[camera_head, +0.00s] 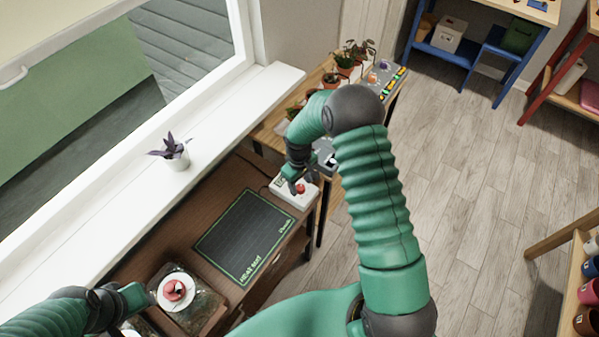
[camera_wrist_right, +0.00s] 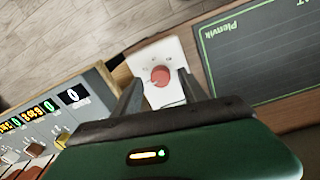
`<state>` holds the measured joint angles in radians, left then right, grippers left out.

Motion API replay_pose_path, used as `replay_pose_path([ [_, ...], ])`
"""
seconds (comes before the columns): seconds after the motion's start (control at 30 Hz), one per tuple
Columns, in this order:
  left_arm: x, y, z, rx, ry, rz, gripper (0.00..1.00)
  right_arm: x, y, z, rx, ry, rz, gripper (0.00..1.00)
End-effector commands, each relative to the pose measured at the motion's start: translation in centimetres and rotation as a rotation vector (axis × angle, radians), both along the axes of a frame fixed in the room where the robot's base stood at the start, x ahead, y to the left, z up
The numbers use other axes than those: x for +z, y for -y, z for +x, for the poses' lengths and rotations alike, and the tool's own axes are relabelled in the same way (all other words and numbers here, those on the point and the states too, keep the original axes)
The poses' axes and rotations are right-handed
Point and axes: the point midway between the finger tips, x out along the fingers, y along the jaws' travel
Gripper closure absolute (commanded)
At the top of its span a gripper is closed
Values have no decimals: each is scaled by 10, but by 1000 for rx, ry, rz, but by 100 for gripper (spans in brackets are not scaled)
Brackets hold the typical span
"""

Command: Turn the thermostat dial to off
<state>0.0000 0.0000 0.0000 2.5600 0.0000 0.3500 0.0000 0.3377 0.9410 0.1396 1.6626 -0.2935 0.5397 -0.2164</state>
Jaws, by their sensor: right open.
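The thermostat is a white box (camera_head: 281,189) with a red dial (camera_head: 300,188) at the far end of the brown cabinet top. The box (camera_wrist_right: 152,57) and round red dial (camera_wrist_right: 160,76) also show in the right wrist view, with small marks around the dial too blurred to read. My right gripper (camera_head: 294,182) is over the box. In its wrist view the open fingers (camera_wrist_right: 160,80) stand on either side of the dial; I cannot tell whether they touch it. My left gripper (camera_head: 150,294) is at lower left, by a white saucer; its fingers are unclear.
A black heat mat (camera_head: 245,235) lies beside the thermostat. The white saucer (camera_head: 178,305) holds something red. A grey panel with lit displays (camera_wrist_right: 60,118) stands beyond the box. A potted plant (camera_head: 175,160) is on the sill.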

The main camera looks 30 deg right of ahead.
Motion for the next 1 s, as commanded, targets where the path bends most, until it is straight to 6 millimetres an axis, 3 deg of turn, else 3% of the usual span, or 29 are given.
replay_pose_path([
  [0.4,-1,0,0,0,0,0,64,115,-4,2,0,6,-2,50],
  [0.5,-1,0,0,0,0,0,64,136,-5,2,1,4,0,50],
  [0.7,-1,0,0,0,0,0,64,155,-6,1,1,-1,1,50],
  [1.0,-1,0,0,0,0,0,64,156,-6,1,1,0,1,50],
])
